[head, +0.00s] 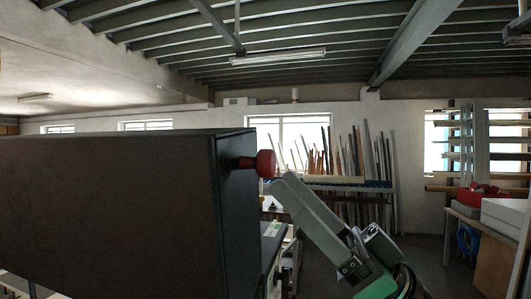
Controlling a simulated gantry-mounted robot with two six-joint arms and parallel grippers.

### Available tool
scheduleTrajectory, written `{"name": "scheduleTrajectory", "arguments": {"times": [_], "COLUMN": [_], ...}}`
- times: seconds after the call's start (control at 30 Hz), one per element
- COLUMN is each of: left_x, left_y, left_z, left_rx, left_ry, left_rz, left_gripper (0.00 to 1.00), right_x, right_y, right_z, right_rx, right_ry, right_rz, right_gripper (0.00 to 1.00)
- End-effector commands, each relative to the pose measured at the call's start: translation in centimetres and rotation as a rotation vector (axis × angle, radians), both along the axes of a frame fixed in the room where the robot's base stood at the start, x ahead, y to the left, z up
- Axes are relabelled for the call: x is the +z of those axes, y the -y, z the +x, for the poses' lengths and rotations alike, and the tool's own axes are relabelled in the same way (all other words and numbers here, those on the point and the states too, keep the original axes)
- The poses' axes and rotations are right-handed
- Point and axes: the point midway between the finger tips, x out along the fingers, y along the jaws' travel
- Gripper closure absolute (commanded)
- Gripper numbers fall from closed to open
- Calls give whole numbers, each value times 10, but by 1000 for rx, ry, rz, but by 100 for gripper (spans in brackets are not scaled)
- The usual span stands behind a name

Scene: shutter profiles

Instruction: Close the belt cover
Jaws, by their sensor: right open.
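A large dark box-shaped cover (110,205) fills the left half of the head view; it looks like the belt cover. A red knob (265,163) sticks out from its right end face. My right gripper (283,188) comes up from the lower right and is open. Its tip is just below and right of the knob; I cannot tell whether they touch. The gap between its fingers does not show clearly. What lies behind and under the cover is hidden. My left gripper is not in view.
A light-coloured machine part (272,240) shows just right of the cover, partly hidden by my right arm. Long profiles (350,160) lean in a rack at the back wall. A bench (470,215) with a red item stands at the right. The floor between is open.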

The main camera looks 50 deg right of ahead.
Motion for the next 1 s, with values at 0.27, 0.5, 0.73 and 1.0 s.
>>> {"name": "scheduleTrajectory", "arguments": {"times": [0.27, 0.5, 0.73, 1.0], "left_x": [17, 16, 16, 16], "left_y": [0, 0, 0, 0], "left_z": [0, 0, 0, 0], "left_rx": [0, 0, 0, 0], "left_ry": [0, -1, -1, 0], "left_rz": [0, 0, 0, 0], "left_gripper": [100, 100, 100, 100], "right_x": [34, 35, 35, 35], "right_y": [-15, -17, -17, -17], "right_z": [29, 32, 32, 32], "right_rx": [1, -1, -1, -1], "right_ry": [0, 0, 0, 0], "right_rz": [1, 0, 0, 0], "right_gripper": [30, 30, 57, 100]}}
